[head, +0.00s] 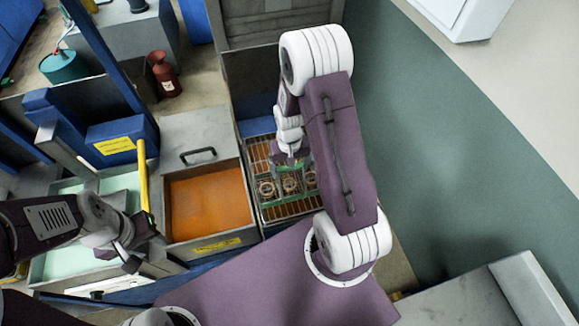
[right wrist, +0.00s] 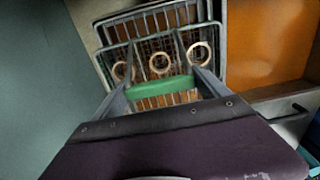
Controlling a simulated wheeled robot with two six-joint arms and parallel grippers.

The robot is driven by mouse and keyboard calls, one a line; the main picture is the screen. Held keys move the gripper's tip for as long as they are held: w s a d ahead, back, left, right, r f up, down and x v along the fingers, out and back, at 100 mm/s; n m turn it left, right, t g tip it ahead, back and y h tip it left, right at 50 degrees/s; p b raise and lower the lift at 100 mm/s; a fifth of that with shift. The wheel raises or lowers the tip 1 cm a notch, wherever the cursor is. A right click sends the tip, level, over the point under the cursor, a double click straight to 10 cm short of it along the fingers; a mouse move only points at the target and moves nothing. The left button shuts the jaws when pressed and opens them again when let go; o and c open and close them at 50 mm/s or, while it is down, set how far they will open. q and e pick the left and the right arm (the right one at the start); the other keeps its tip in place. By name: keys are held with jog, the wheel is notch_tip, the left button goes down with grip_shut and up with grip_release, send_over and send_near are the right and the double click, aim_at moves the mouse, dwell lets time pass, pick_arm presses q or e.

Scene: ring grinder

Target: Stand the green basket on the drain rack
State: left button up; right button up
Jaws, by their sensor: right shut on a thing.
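The green basket (head: 290,189) is in my right gripper (head: 291,160), over the drain rack (head: 289,208) in the head view. In the right wrist view its green handle (right wrist: 160,88) lies between the fingers of the right gripper (right wrist: 163,84), which is shut on it. Rings (right wrist: 160,63) sit in its wire mesh. The wire drain rack (right wrist: 150,19) shows behind and around the basket. I cannot tell whether the basket touches the rack. My left gripper (head: 136,256) is at lower left, away from the basket; its jaw opening is unclear.
A tank of orange liquid (head: 207,203) stands directly left of the rack. A yellow bar (head: 143,176) stands upright beside a pale green basin (head: 68,262). A dark red bottle (head: 163,73) is further back. Green floor (head: 430,170) lies open to the right.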

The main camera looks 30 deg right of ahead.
jog(key=o, duration=1.9)
jog(key=shift+o, duration=0.2)
jog(key=shift+r, duration=0.3)
notch_tip(320, 180, up, 9)
jog(key=shift+s+f+b, duration=0.1)
jog(key=shift+f+b, duration=0.05)
jog(key=shift+b, duration=0.6)
